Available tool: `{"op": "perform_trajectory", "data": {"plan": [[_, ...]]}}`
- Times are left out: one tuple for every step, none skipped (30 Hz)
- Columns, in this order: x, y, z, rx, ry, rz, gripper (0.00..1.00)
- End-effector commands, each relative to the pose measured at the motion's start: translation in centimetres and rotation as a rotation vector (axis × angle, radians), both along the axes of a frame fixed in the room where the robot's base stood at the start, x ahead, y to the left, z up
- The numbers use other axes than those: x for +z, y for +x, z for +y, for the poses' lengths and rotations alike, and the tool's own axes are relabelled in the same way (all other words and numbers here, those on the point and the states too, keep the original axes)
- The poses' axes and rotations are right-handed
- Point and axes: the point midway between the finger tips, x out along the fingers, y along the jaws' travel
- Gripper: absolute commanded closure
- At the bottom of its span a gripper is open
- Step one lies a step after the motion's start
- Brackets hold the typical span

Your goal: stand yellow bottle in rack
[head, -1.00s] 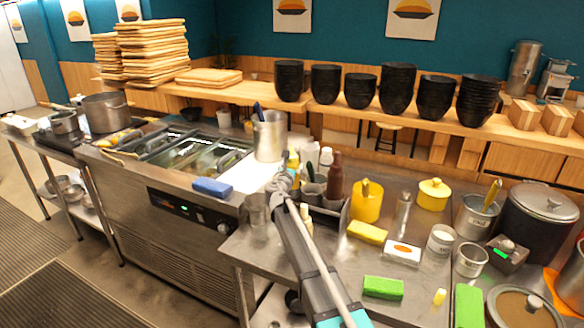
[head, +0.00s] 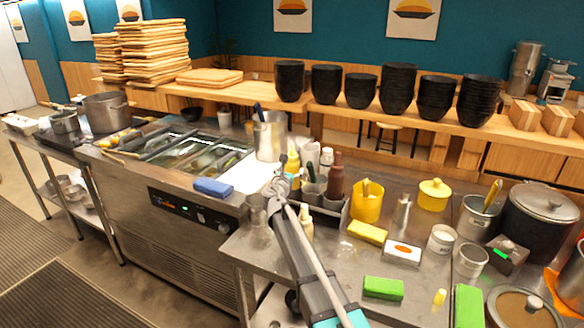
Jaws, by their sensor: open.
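A yellow bottle (head: 293,160) with a pale tip stands upright behind my gripper, at the left end of the dark rack (head: 333,213). Its lower part is hidden, so I cannot tell whether it stands in the rack or beside it. The rack holds a brown bottle (head: 336,178) and dark cups. My gripper (head: 277,187) is open, just in front of and left of the yellow bottle, and appears empty. A pale cream bottle (head: 306,224) stands at the rack's front, right beside my arm.
A metal cup (head: 255,210) stands close left of my gripper. A tall steel container (head: 268,138) is behind. A yellow container (head: 367,203), yellow sponge (head: 367,232) and green sponge (head: 383,288) lie to the right. Bare steel counter shows around the sponges.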

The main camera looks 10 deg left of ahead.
Motion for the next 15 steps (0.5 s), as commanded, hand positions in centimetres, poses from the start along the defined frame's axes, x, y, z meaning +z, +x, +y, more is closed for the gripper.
{"op": "perform_trajectory", "data": {"plan": [[0.0, -1.1, 0.0, 0.001, 0.0, 0.0, 0.0], [0.0, -1.6, 0.1, 0.001, 0.0, 0.0, 0.0], [0.0, -2.3, 0.2, 0.001, 0.0, 0.0, 0.0], [0.0, -2.8, 0.2, 0.0, 0.0, 0.0, 0.0], [0.0, -3.3, 0.3, 0.0, 0.0, 0.0, 0.0], [0.0, -4.0, 0.5, 0.001, 0.0, 0.0, 0.0], [0.0, -4.5, 0.6, 0.001, 0.0, 0.0, 0.0], [0.0, -5.0, 0.7, 0.002, 0.0, 0.0, 0.0], [0.0, -5.6, 0.7, 0.001, 0.0, 0.0, 0.0], [0.0, -6.0, 0.8, 0.001, 0.0, 0.0, 0.0], [0.0, -6.4, 0.8, 0.0, 0.0, 0.0, 0.0], [0.0, -6.9, 0.9, 0.0, 0.0, 0.0, 0.0], [0.0, -7.3, 1.0, 0.0, 0.0, 0.0, 0.0], [0.0, -7.6, 1.1, 0.0, 0.0, 0.0, 0.0], [0.0, -7.9, 1.2, 0.001, 0.0, 0.0, 0.0]]}}
